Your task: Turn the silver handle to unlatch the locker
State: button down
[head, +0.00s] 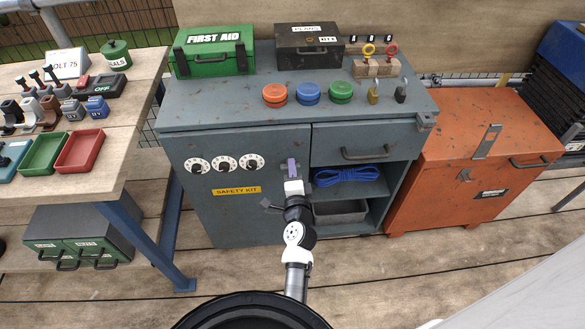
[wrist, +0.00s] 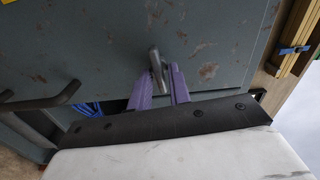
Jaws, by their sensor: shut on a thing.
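The locker is a worn blue-grey cabinet door (head: 255,220) on the left of the workbench front, with a yellow SAFETY KIT label (head: 237,190) and three white dials (head: 224,163). The door is closed. The silver handle (wrist: 156,65) stands out from the door between my purple fingers in the wrist view. My gripper (head: 291,166) is at the door's upper right edge, shut on the handle; it also shows in the wrist view (wrist: 160,88). In the head view my gripper mostly hides the handle. The handle's lower end is hidden between the fingers.
Right of the door are a drawer (head: 362,145) and an open shelf with blue cable (head: 347,177) and a grey bin (head: 340,212). An orange chest (head: 465,150) stands to the right. A wooden table (head: 125,110) with trays stands left.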

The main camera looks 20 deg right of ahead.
jog(key=shift+m, duration=0.6)
jog(key=c, duration=1.5)
grip_release()
jog(key=shift+f, duration=0.1)
